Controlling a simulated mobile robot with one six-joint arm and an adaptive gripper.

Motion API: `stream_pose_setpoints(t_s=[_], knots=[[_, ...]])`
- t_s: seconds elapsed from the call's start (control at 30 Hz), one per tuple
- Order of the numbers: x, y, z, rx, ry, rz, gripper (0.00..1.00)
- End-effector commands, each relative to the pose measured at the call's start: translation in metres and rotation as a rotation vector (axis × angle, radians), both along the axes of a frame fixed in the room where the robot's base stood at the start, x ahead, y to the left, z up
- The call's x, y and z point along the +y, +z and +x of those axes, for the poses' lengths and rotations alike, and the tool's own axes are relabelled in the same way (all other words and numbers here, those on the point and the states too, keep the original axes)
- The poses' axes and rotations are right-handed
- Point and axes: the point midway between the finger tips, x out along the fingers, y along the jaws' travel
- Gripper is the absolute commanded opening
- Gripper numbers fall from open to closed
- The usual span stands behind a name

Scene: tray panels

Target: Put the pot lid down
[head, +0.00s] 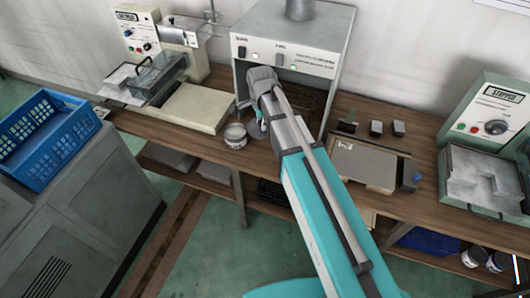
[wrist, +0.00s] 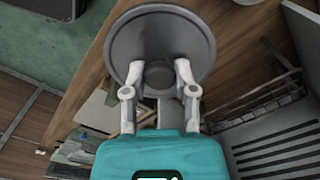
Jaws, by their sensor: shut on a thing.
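The pot lid (wrist: 160,38) is a round, dark grey disc with a raised rim and a dark knob at its centre. In the wrist view my gripper (wrist: 160,75) is shut on this knob, one finger on each side. In the head view my gripper is mostly hidden by my arm, close to the bench front, before the grey furnace-like box. An open pale pot (head: 235,136) stands on the bench just left of it. The lid hides what lies under it in the wrist view, and I cannot tell its height above the bench.
The wooden bench (head: 205,141) has its front edge close to my gripper. A grey box unit (head: 290,55) with a dark opening stands behind. A pale slab (head: 198,108) lies left, and a panel with small blocks (head: 365,166) lies right. A blue crate (head: 45,140) stands far left.

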Motion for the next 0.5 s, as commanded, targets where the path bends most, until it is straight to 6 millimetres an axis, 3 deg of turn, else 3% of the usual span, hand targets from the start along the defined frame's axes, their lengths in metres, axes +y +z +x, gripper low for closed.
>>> stream_pose_setpoints(t_s=[0.5], knots=[[-0.013,-0.001,0.002,0.000,-0.023,0.000,0.12]])
